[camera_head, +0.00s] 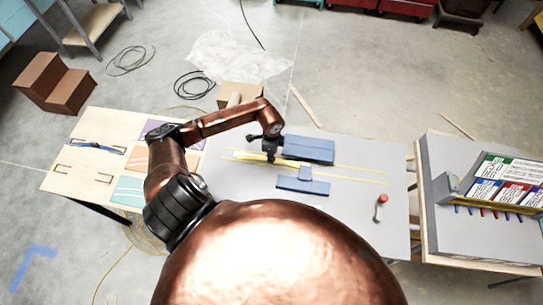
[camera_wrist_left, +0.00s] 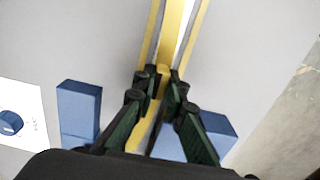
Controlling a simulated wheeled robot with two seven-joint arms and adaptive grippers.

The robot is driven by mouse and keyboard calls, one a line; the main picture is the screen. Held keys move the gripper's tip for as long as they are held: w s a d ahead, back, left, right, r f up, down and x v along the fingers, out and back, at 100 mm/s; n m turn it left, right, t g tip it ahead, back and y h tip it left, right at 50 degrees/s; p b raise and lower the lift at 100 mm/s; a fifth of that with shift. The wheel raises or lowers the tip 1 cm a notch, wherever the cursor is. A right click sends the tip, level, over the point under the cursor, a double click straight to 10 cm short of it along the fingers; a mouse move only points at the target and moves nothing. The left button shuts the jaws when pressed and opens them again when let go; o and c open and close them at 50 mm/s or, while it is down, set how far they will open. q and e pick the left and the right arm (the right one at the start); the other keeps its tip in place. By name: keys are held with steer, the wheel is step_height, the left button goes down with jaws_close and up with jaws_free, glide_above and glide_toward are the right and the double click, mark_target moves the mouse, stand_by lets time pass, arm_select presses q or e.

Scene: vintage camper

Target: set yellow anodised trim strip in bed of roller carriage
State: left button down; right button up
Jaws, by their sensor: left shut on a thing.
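The yellow trim strip (camera_wrist_left: 170,32) runs lengthwise from the top of the left wrist view down between my left fingers. It also shows in the head view (camera_head: 245,156). My left gripper (camera_head: 270,157) is shut on it, low over the grey tabletop; the left wrist view shows the fingers (camera_wrist_left: 158,86) pinching it. I cannot tell which of these parts form the roller carriage. My right gripper is out of view.
A red knob (camera_head: 381,199) stands on the tabletop (camera_head: 350,215) at right. Another table at far right holds a rack of coloured cards (camera_head: 508,180). A wooden board with coloured mats (camera_head: 128,191) lies at left. My copper body hides the front edge.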

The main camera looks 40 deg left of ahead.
arm_select(q)
steer(key=c, duration=1.9)
jaws_free()
step_height(320, 180, up, 12)
steer(key=shift+d, duration=0.1)
